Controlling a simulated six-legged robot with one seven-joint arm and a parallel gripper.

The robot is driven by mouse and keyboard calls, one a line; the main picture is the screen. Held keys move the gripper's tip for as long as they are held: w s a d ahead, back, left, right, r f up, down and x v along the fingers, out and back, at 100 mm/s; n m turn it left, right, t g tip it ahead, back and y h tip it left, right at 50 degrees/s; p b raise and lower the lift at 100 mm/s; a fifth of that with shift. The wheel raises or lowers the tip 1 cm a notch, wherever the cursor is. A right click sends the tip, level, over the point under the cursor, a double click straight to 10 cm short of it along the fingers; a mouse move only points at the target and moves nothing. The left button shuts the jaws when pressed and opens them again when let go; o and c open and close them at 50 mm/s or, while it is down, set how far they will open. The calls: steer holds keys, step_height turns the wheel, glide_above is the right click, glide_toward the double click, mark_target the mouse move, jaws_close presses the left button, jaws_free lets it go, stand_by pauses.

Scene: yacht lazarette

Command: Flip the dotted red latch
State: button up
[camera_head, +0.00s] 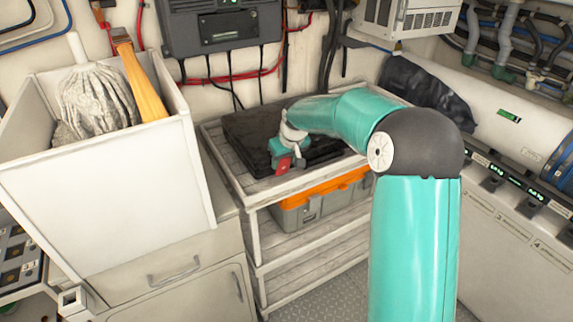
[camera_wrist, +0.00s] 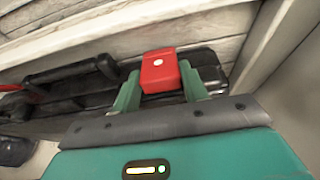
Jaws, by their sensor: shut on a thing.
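The red latch (camera_wrist: 160,75) has one white dot on its face. It sits on the front of a black case (camera_wrist: 80,90) in the wrist view. My gripper (camera_wrist: 160,82) has a green finger on each side of the latch and is shut on it. In the head view the black case (camera_head: 248,132) lies on top of a slatted shelf unit, and my gripper (camera_head: 288,152) is at its front side. A bit of red (camera_head: 283,163) shows there beside the gripper. The latch's lower end is partly hidden by my gripper in the wrist view.
A grey and orange toolbox (camera_head: 305,209) stands on the shelf below. A white bin (camera_head: 105,190) with a mop stands at left. White cabinets (camera_head: 515,235) stand at right.

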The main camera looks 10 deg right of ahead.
mark_target(284, 160)
steer(key=shift+w+a+r+g+h, duration=0.15)
steer(key=shift+w+g+h, duration=0.2)
steer(key=shift+g, duration=0.3)
steer(key=shift+w+a+r+g+h, duration=0.1)
steer(key=shift+w+a+g+h, duration=0.05)
steer(key=shift+w+g, duration=0.4)
steer(key=shift+s, duration=0.1)
steer(key=o, duration=1)
steer(key=shift+f, duration=0.1)
steer(key=r, duration=0.4)
steer(key=s+r, duration=0.1)
steer(key=r, duration=0.9)
steer(key=shift+s+d, duration=0.25)
steer(key=shift+f, duration=0.1)
